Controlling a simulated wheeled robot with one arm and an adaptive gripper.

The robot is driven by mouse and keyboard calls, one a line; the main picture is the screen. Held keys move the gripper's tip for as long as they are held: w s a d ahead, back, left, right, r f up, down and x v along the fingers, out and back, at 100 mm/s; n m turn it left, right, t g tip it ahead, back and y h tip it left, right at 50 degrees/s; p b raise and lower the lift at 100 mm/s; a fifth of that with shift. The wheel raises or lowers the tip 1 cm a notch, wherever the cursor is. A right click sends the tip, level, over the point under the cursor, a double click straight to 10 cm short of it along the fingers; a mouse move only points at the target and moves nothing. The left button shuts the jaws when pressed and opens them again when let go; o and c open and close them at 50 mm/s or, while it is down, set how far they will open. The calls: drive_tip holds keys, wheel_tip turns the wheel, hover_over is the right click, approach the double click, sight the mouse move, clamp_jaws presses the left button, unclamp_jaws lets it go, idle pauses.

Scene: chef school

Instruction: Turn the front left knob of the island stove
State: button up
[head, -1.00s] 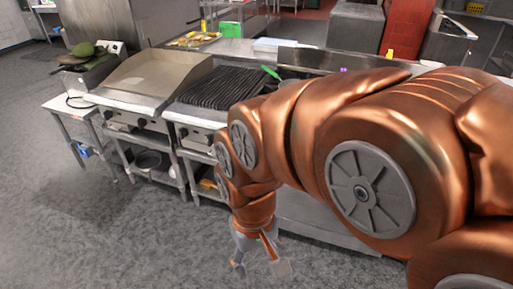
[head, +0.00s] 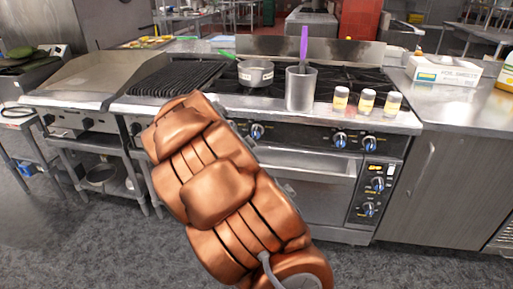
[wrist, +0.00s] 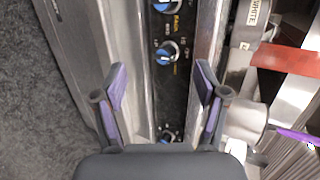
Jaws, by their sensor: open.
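The stove (head: 300,160) stands ahead, with blue-marked knobs along its front panel. In the head view one knob (head: 257,131) shows just right of my arm, and two more (head: 340,140) sit further right. My arm hides the panel's left part and my gripper. In the wrist view my gripper (wrist: 160,77) is open and empty, its purple-padded fingers on either side of the knob panel. A blue and silver knob (wrist: 167,51) shows just beyond the fingertips, another (wrist: 164,5) at the top edge, and a third (wrist: 167,136) between the finger bases. I cannot tell which is front left.
A small pot (head: 255,74), a metal container (head: 300,90) with a purple utensil (head: 304,45) and several jars (head: 366,101) stand on the stove top. A griddle (head: 115,80) is at left, a counter (head: 455,112) at right. The floor in front is clear.

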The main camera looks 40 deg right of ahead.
sight(255, 135)
drive_tip(key=w+d+f+m+h+b, duration=0.1)
drive_tip(key=d+f+m+h+b, duration=0.1)
drive_tip(key=d+f+m, duration=0.1)
drive_tip(key=d+f+m+t+h+b, duration=0.1)
drive_tip(key=d+f+m+h+b, duration=0.1)
drive_tip(key=d, duration=0.3)
drive_tip(key=w+d+f+m+h+b, duration=0.1)
drive_tip(key=d+f+m+b, duration=0.3)
drive_tip(key=d+f+m, duration=0.1)
drive_tip(key=shift+w+h, duration=0.35)
drive_tip(key=shift+h, duration=0.05)
drive_tip(key=shift+w+d+r+t, duration=0.2)
drive_tip(key=shift+w+d+t, duration=0.1)
drive_tip(key=shift+d, duration=0.3)
drive_tip(key=shift+x, duration=3.2)
drive_tip(key=shift+f, duration=0.1)
drive_tip(key=shift+c, duration=0.3)
drive_tip(key=c, duration=1.1)
